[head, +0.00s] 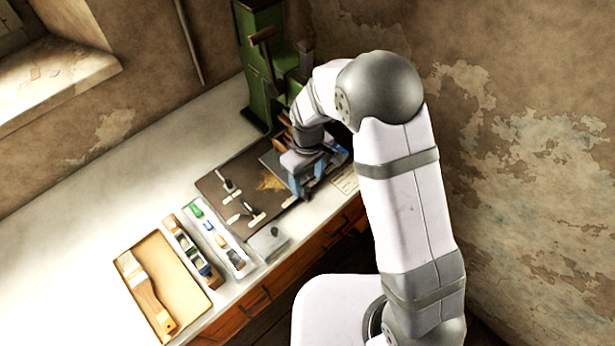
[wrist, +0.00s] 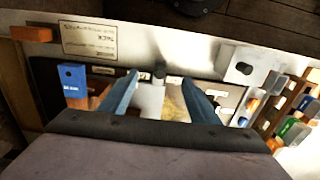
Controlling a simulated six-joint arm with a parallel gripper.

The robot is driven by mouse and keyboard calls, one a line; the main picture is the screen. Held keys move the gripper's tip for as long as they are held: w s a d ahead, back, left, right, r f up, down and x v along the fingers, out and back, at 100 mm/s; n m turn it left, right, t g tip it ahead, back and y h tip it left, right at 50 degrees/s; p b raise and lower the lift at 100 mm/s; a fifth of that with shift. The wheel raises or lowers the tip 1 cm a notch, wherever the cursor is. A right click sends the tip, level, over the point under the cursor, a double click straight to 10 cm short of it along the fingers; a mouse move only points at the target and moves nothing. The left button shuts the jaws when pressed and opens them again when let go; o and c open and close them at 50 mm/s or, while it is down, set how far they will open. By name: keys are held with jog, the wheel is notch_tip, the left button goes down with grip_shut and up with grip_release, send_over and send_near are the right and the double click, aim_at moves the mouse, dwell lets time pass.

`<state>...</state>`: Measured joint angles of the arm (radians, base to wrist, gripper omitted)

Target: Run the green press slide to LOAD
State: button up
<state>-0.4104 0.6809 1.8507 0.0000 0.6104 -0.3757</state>
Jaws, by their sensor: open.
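The green press (head: 258,85) stands at the back of the bench against the wall in the head view, with a brown bar (head: 263,36) near its top. My arm covers its right and lower parts, so the slide, handwheel and any LOAD mark cannot be made out. My gripper (head: 305,190) is open, low over the dark board in front of the press. In the wrist view its two blue fingers (wrist: 165,78) are apart. A grey block (wrist: 148,98) shows between them, and I cannot tell whether they touch it. A blue block (wrist: 73,80) is left of the fingers.
The dark board (head: 213,186) holds several small tools. The bench's left back is clear. A printed plate (wrist: 88,40) lies near the edge.

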aim_at(307, 189)
notch_tip(307, 189, down, 7)
jog(key=b, duration=0.3)
jog(key=shift+r+b, duration=0.2)
jog(key=shift+b, duration=0.2)
jog(key=c, duration=1.3)
